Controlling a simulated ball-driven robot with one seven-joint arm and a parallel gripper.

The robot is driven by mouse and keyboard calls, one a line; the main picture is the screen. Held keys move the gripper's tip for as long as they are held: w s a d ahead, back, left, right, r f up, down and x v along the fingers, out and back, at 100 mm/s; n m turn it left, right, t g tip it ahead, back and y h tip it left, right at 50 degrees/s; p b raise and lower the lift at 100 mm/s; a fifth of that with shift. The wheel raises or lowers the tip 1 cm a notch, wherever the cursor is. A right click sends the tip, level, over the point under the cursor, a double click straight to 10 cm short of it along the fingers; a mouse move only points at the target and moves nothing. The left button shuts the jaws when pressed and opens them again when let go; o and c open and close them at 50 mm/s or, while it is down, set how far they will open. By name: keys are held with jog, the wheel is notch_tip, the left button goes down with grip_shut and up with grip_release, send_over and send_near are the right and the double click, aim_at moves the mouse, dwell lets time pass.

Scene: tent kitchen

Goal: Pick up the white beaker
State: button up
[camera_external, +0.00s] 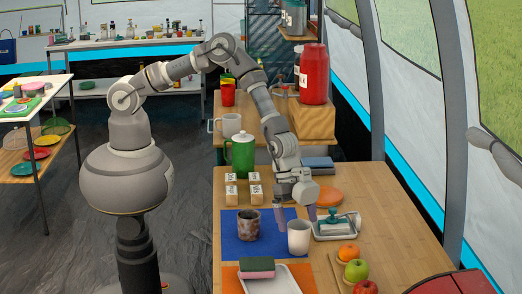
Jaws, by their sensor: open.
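The white beaker (299,237) stands upright on the wooden table, at the right edge of a blue mat (231,246). My gripper (295,214) points down just above and behind the beaker, with one finger to its left and one to its right. It is open and holds nothing. Whether a finger touches the beaker cannot be told from this view. A dark mottled cup (248,225) stands on the blue mat to the left of the beaker.
A white tray with a teal-handled tool (335,225) lies close on the right. Fruit, including an orange (348,252), sits at front right. A green-and-pink sponge (257,267) lies in front. Small labelled blocks (231,195) and a green pitcher (240,155) stand behind.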

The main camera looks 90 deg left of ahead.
aim_at(304, 248)
jog(key=b+x, duration=0.1)
jog(key=x, duration=0.1)
jog(key=b+x, duration=0.1)
jog(key=x, duration=0.1)
jog(key=shift+w+a+f, duration=0.1)
jog(key=shift+w+f, duration=0.1)
jog(key=shift+f, duration=0.2)
jog(key=shift+r, duration=0.15)
jog(key=c, duration=1)
